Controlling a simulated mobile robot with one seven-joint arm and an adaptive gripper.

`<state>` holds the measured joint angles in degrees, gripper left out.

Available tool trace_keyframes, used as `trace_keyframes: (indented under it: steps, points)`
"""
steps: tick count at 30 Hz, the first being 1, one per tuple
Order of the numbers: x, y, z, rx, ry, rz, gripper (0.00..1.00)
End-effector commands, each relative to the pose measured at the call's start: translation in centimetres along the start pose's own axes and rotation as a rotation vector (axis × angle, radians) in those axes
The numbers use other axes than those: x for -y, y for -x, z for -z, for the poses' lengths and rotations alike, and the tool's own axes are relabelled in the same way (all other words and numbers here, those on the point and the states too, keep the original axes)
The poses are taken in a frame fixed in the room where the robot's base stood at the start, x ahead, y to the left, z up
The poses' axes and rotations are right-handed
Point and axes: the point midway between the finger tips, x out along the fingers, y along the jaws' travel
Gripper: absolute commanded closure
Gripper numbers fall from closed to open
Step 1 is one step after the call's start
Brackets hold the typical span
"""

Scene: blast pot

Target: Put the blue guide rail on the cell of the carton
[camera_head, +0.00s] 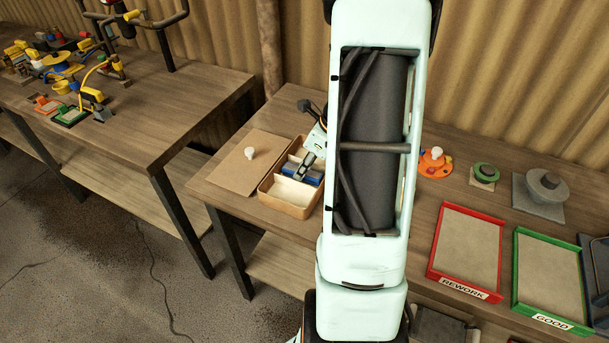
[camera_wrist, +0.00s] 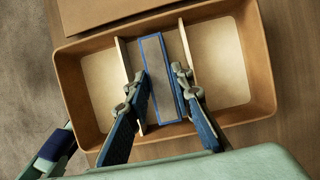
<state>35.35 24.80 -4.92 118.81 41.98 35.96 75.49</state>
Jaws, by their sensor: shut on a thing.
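The carton (camera_head: 272,198) is an open tan box on the table, split by pale dividers into cells. It also fills the wrist view (camera_wrist: 66,80). The blue guide rail (camera_wrist: 157,62) is a long bar with a grey face and blue edges, lying lengthwise between the two dividers, over or in the middle cell. My gripper (camera_wrist: 161,74) is shut on it, one finger on each side. In the head view the blue of the rail (camera_head: 315,177) shows at the carton by my gripper (camera_head: 307,166). I cannot tell whether it touches the carton floor.
A tan lid (camera_head: 232,166) with a white knob lies left of the carton. Right of my arm are a red REWORK tray (camera_head: 467,249), a green GOOD tray (camera_head: 549,279) and several round parts. The carton's outer cells look empty. Another table with tools stands at left.

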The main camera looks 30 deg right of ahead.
Motion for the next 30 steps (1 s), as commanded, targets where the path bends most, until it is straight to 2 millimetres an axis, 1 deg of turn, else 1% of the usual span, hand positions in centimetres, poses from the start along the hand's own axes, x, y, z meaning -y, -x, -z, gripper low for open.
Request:
trace_keyframes:
  steps: [1, 9, 13, 14, 15, 25, 28, 30]
  points:
    - [0.1, -0.6, 0.2, 0.001, 0.0, 0.001, 1.0]
    - [0.0, -0.4, 0.2, 0.001, 0.001, 0.001, 1.0]
    - [0.0, -0.8, 0.3, 0.001, 0.001, 0.001, 1.0]
    - [0.0, -0.7, 0.3, 0.0, 0.001, 0.0, 0.76]
    - [0.0, -0.7, 0.3, 0.0, 0.001, 0.0, 0.71]
    - [0.0, -0.4, 0.2, 0.0, 0.001, 0.0, 0.71]
    - [0.1, 0.6, 0.1, 0.001, 0.002, 0.002, 0.71]
    - [0.1, 1.9, 0.1, 0.002, 0.002, 0.004, 0.71]
